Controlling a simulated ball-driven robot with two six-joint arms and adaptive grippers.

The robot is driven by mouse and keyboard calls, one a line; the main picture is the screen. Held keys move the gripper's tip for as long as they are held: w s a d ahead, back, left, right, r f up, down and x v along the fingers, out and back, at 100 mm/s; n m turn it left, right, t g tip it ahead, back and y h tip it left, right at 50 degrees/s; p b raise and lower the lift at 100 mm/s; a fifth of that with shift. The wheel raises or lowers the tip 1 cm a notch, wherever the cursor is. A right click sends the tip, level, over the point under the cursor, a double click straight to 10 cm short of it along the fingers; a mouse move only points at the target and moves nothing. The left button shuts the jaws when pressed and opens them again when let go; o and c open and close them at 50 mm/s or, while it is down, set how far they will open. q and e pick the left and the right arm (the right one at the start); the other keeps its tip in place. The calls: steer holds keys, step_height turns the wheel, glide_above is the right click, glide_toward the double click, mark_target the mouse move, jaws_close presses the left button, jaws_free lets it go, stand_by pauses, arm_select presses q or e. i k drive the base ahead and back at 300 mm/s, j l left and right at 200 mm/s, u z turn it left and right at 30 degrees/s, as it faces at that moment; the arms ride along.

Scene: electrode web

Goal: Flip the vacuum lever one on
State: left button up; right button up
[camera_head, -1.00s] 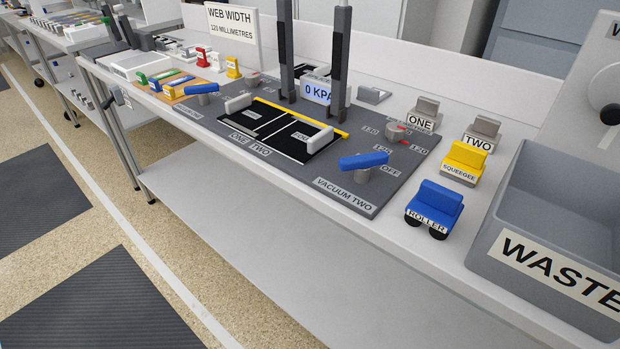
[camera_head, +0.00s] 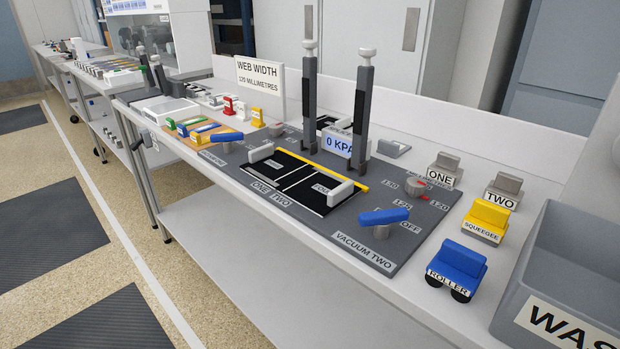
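The vacuum one lever (camera_head: 227,136) is a blue bar on a grey pivot at the left end of the dark grey panel (camera_head: 395,252). It lies roughly level, pointing left to right in the picture. The small label in front of it is hard to read from here. A matching blue vacuum two lever (camera_head: 383,217) sits at the panel's right front, beside the word OFF. The grey pressure display (camera_head: 338,145) reads 0 KPA. Neither of my grippers is in view.
Two tall grey posts (camera_head: 309,85) rise from the panel's back. A blue roller (camera_head: 457,268), a yellow squeegee (camera_head: 486,220) and grey blocks ONE (camera_head: 444,172) and TWO (camera_head: 503,190) stand right of it. A grey waste bin (camera_head: 575,255) is at far right. The floor in front is clear.

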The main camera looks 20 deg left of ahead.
mark_target(227, 138)
steer(key=i+j+u, duration=0.15)
steer(key=j, duration=0.3)
steer(key=j+u, duration=0.2)
steer(key=j, duration=0.3)
steer(key=i+j+u, duration=0.15)
steer(key=j, duration=0.25)
steer(key=i+j+u, duration=0.15)
steer(key=j, duration=0.25)
steer(key=i+j+u, duration=0.35)
steer(key=i+j, duration=0.15)
steer(key=j, duration=0.25)
